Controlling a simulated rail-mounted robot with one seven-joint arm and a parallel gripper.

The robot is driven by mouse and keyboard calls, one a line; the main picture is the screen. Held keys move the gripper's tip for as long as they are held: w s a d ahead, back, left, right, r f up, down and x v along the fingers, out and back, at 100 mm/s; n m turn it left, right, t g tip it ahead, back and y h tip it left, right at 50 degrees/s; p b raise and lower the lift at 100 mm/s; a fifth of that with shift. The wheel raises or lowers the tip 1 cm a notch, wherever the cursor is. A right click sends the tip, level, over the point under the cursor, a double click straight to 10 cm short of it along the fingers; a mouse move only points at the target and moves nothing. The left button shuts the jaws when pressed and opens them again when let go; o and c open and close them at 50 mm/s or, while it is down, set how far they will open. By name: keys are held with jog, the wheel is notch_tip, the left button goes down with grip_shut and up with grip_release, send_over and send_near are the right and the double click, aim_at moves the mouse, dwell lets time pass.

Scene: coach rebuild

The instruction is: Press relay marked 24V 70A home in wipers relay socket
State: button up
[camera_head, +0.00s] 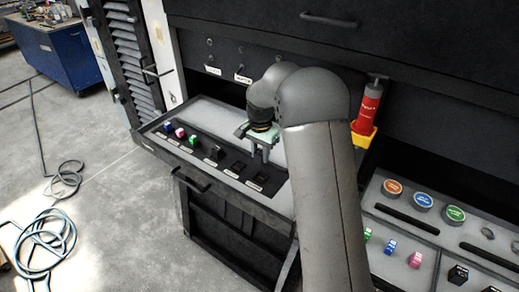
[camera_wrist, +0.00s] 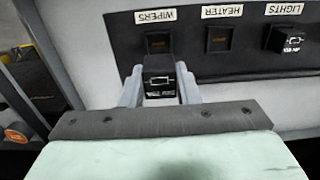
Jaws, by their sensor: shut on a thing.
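In the wrist view, a black relay (camera_wrist: 159,84) with a white symbol and small lettering sits between my gripper's two grey fingers (camera_wrist: 160,90). The lettering is too small to read. The wipers socket (camera_wrist: 158,42), a dark square recess under the WIPERS label (camera_wrist: 155,15), appears just beyond the relay. The relay looks apart from the socket, with its height above the panel unclear. In the head view, my gripper (camera_head: 259,152) is over the right part of the socket panel, and the held relay cannot be made out. The wipers socket (camera_head: 257,180) is empty.
The heater socket (camera_wrist: 222,39) is empty beside it. A black relay (camera_wrist: 289,40) stands in the lights socket. A red cylinder (camera_head: 369,104) in a yellow holder is right of my arm.

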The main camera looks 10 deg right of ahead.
jog(key=shift+s+d+f+b, duration=0.15)
jog(key=shift+f+b, duration=0.15)
jog(key=shift+f, duration=0.25)
jog(key=shift+f+b, duration=1.85)
jog(key=shift+f, duration=1.1)
jog(key=shift+f+b, duration=0.4)
jog(key=shift+f, duration=0.15)
jog(key=o, duration=1.5)
jog(key=shift+o, duration=0.2)
jog(key=shift+r, duration=0.15)
jog(key=shift+r+p, duration=2.25)
jog(key=shift+r, duration=1.15)
